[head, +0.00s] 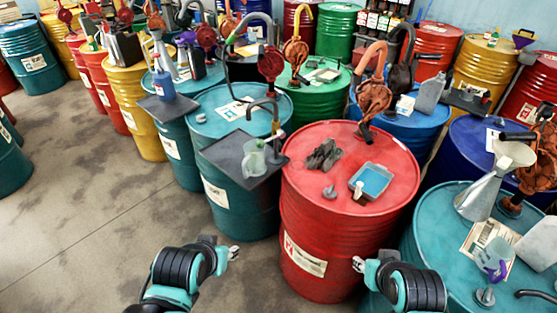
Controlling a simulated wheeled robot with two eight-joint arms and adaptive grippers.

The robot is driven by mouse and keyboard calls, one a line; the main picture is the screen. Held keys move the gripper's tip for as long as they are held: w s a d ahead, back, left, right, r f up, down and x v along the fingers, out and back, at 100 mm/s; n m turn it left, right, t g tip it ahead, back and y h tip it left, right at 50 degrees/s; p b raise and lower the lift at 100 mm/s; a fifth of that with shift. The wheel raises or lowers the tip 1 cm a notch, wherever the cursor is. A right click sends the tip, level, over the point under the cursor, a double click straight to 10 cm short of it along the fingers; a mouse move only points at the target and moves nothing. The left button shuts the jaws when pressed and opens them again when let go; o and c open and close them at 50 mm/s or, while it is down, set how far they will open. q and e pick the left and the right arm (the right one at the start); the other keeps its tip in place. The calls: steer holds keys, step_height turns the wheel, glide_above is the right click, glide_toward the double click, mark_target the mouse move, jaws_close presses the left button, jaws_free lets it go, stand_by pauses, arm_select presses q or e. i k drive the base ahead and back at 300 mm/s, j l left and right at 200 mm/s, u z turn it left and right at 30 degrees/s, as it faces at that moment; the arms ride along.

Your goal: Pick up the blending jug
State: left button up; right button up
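A pale green translucent jug (254,160) with a handle stands on a dark square tray (223,153) at the front of a teal drum. Another clear jug with a purple part (495,258) stands on the teal drum at the right. I cannot tell which one is the blending jug. My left gripper (235,253) is low in front of the drums, below the green jug in the picture and apart from it. My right gripper (358,264) is low in front of the red drum. Both appear empty; their fingers are too small to judge.
The red drum (319,234) stands between the teal drums and carries dark gloves (324,155) and a blue-filled tray (371,181). A curved spout rises behind the green jug. A metal funnel (486,190) stands at the right. The floor at left is clear.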

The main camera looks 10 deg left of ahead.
mark_target(253, 165)
steer(key=j+z, duration=0.25)
steer(key=z, duration=0.2)
steer(key=i+j+z, duration=0.1)
steer(key=j+z, duration=0.2)
steer(key=z, duration=0.15)
steer(key=j+z, duration=0.3)
steer(key=z, duration=0.15)
steer(key=j+z, duration=0.2)
steer(key=j, duration=0.9)
steer(key=k+j+z, duration=0.2)
steer(key=j, duration=0.85)
steer(key=i, duration=0.1)
